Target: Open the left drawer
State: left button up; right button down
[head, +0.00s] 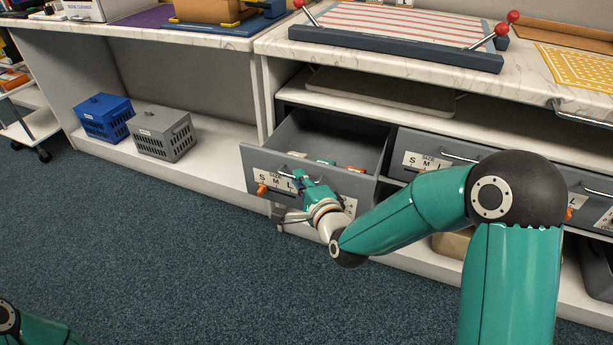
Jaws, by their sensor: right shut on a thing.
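The left drawer (255,162) is grey and stands pulled out from the cabinet, with its inside showing. A few small coloured items lie in it near the front, partly hidden by the front panel. Its front carries a white size label with S, M and L and an orange slider. My right gripper (299,178) is shut on the drawer's handle (287,174), which it mostly hides. My left gripper is out of view; only a piece of my left arm shows at the bottom left corner.
A second grey drawer (408,141) to the right is closed. A marble-topped counter (285,42) runs above, with a striped board (400,30) on it. Blue (104,117) and grey (161,133) baskets stand on the low shelf at left. The carpet in front is clear.

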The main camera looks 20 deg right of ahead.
jog(key=shift+s+a+f+b, duration=0.15)
jog(key=shift+s+a+b, duration=0.1)
jog(key=shift+s+a, duration=0.45)
jog(key=shift+s+a+f+b, duration=0.1)
jog(key=shift+s+a+b, duration=0.15)
jog(key=shift+s+a, duration=0.4)
jog(key=shift+s+d, duration=0.1)
jog(key=shift+d, duration=0.05)
jog(key=c, duration=1.2)
grip_release()
jog(key=shift+r, duration=0.1)
